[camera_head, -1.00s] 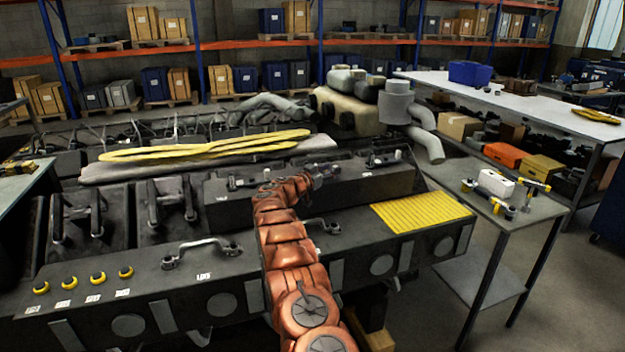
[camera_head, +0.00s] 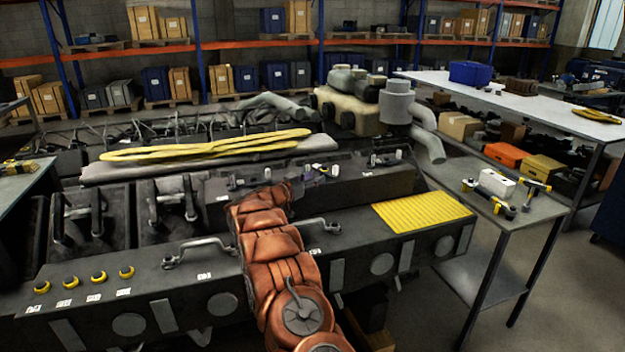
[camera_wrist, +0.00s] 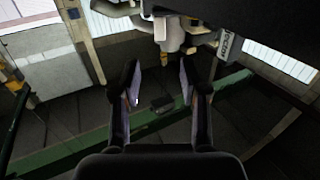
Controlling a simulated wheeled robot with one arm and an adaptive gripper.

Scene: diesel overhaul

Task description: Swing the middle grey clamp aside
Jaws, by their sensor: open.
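Small grey clamps stand along the top of a long dark cover. The left clamp (camera_head: 236,182) and the right clamp (camera_head: 384,160) show clearly. The middle clamp (camera_head: 334,170) shows only in part beside the end of my orange-sleeved arm. My gripper is small and dark there, hard to make out against the cover. In the wrist view my gripper (camera_wrist: 160,84) is open, its two fingers apart with nothing held between them. A pale knob-like part (camera_wrist: 168,38) hangs beyond the fingertips; I cannot tell whether it belongs to the middle clamp.
A dark beam with grey handles (camera_head: 200,250) and a yellow ribbed mat (camera_head: 422,210) lies in front of the cover. A side table (camera_head: 538,212) with tools stands at the right. A green bar (camera_wrist: 75,150) crosses the wrist view.

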